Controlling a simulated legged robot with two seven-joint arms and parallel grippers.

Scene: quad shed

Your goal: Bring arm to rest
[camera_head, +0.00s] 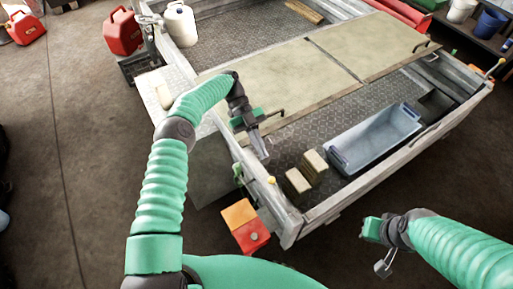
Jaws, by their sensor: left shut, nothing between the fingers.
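My left arm rises from the bottom left and bends over the near side of a metal boat-like trailer bed. Its gripper (262,155) points down, shut and empty, above the near rim beside the wooden blocks. My right arm comes in from the lower right. Its gripper (382,268) hangs low over the floor, outside the bed, apart from everything.
The bed holds beige boards (330,60), a blue-grey bin (375,140) and two wooden blocks (298,182). An orange-and-red light (246,226) sits at the near corner. Red cans (122,32) and a white jug (181,24) stand behind.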

